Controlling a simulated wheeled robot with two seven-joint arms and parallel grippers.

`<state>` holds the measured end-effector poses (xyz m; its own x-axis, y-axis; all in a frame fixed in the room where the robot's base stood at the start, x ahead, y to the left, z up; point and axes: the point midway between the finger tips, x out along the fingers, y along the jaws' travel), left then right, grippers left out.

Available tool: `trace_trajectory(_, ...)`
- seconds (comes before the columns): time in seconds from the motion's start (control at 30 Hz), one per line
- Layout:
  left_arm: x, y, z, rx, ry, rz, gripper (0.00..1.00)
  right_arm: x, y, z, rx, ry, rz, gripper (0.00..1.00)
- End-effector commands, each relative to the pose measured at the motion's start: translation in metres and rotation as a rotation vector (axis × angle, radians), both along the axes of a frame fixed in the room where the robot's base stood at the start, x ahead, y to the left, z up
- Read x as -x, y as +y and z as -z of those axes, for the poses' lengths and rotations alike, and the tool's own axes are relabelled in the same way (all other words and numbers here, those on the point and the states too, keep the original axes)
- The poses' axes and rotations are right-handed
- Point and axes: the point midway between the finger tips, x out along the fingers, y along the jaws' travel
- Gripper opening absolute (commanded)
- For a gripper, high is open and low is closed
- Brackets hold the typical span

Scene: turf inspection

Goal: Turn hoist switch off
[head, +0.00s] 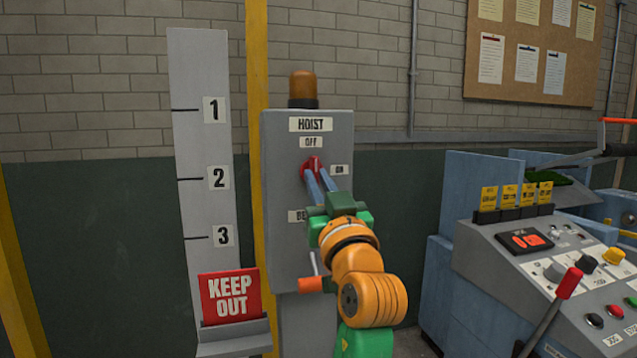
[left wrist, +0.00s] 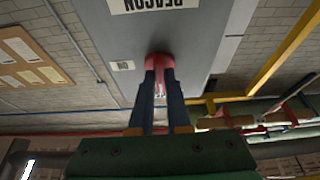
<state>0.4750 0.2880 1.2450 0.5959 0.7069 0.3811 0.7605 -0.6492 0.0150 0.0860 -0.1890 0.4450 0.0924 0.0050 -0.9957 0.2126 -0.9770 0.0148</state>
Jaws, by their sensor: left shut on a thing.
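The grey hoist box (head: 284,242) stands against the wall with a HOIST label, an OFF label (head: 311,142) above the switch and an ON label (head: 340,170) to its right. The red hoist switch (head: 312,162) sits on the box's front; it also shows in the left wrist view (left wrist: 159,60). My left gripper (head: 313,174) is shut on the switch, its two blue-grey fingers on either side of it. The fingers hide part of the switch, so I cannot tell exactly where it points. My right gripper is in neither view.
An amber beacon (head: 303,88) tops the box. A small orange-handled crank (head: 311,284) sticks out low on the box, close to my arm. A numbered grey board (head: 201,80) with a red KEEP OUT sign (head: 231,296) stands left. A control console (head: 478,252) stands right.

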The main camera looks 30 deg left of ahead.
Motion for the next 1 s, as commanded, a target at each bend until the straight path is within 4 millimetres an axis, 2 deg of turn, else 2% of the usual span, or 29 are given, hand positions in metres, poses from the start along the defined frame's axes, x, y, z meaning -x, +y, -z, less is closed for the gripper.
trace_trajectory(0.03, 0.000, 0.000, -0.001, -0.001, -0.003, 0.001, 0.23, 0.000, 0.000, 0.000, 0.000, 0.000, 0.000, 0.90)
trace_trajectory(0.1, 0.000, 0.000, -0.001, -0.001, -0.003, 0.001, 0.42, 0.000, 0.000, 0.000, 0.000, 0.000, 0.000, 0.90)
trace_trajectory(0.13, 0.000, 0.000, -0.001, -0.001, -0.003, 0.001, 0.45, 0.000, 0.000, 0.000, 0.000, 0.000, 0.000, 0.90)
trace_trajectory(0.43, 0.002, -0.003, 0.002, -0.001, -0.003, 0.002, 0.45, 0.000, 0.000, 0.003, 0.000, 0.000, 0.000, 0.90)
trace_trajectory(0.6, 0.022, -0.027, 0.020, 0.000, -0.003, 0.006, 0.45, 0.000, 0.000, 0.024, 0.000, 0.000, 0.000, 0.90)
trace_trajectory(0.73, 0.036, -0.044, 0.027, 0.000, -0.003, 0.004, 0.45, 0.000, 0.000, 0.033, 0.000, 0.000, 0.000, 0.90)
trace_trajectory(1.0, 0.042, -0.050, 0.027, -0.001, -0.002, 0.000, 0.45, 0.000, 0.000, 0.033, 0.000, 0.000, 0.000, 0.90)
